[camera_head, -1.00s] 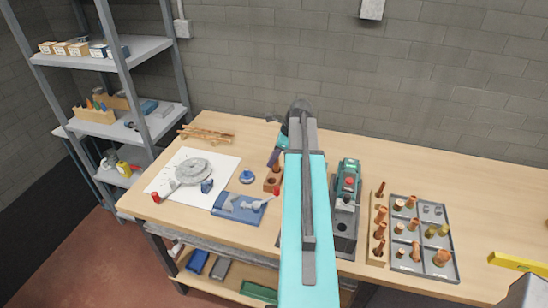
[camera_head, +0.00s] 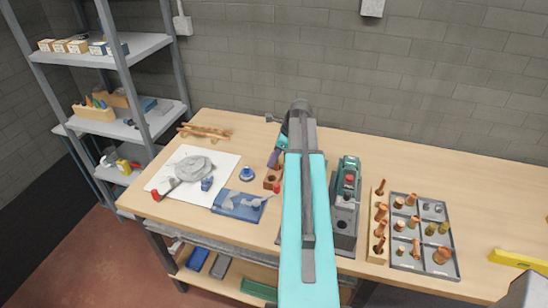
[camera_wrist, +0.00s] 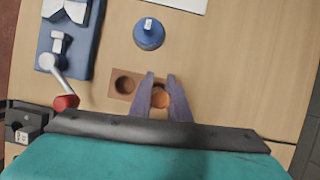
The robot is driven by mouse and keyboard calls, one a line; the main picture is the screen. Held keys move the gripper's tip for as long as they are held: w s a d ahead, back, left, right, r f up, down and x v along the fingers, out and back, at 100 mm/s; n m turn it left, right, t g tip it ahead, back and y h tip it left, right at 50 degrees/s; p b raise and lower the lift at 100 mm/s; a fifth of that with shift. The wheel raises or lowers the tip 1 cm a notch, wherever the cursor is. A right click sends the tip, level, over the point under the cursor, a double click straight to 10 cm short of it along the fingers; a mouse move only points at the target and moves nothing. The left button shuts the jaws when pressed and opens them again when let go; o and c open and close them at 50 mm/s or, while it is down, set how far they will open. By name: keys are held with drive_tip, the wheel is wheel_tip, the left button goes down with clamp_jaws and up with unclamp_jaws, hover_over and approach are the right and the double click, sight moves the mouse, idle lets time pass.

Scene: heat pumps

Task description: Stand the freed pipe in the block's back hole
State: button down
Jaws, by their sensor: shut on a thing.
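The brown block (camera_head: 271,185) stands on the bench, left of my arm. In the wrist view, the block (camera_wrist: 115,93) shows one open, empty hole on its left side. My gripper (camera_wrist: 162,97) points down over the block's right side, with its two purple fingers shut on the copper pipe (camera_wrist: 160,100). Only the pipe's round orange end shows between the fingers. The pipe is over or in the right-hand hole; I cannot tell how deep. In the head view, my gripper (camera_head: 274,160) is at the block's back end, and my arm hides part of this area.
A blue round-based item (camera_wrist: 149,34) stands close to the block. A blue fixture (camera_head: 238,206) with a red-tipped lever lies to the left. A green and grey machine (camera_head: 346,205) stands right of my arm, beside a wooden pipe rack (camera_head: 376,256) and a sorting tray (camera_head: 421,267).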

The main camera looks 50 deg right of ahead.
drive_tip(key=shift+f, duration=0.65)
idle(0.4)
drive_tip(key=c, duration=1.6)
unclamp_jaws()
drive_tip(key=shift+s+f, duration=0.1)
drive_tip(key=shift+a, duration=0.1)
drive_tip(key=shift+s, duration=0.1)
drive_tip(key=shift+d+r+b, duration=0.2)
drive_tip(key=shift+r+b, duration=0.15)
drive_tip(key=shift+b, duration=0.1)
drive_tip(key=shift+b+v, duration=1.65)
drive_tip(key=shift+v, duration=5.1)
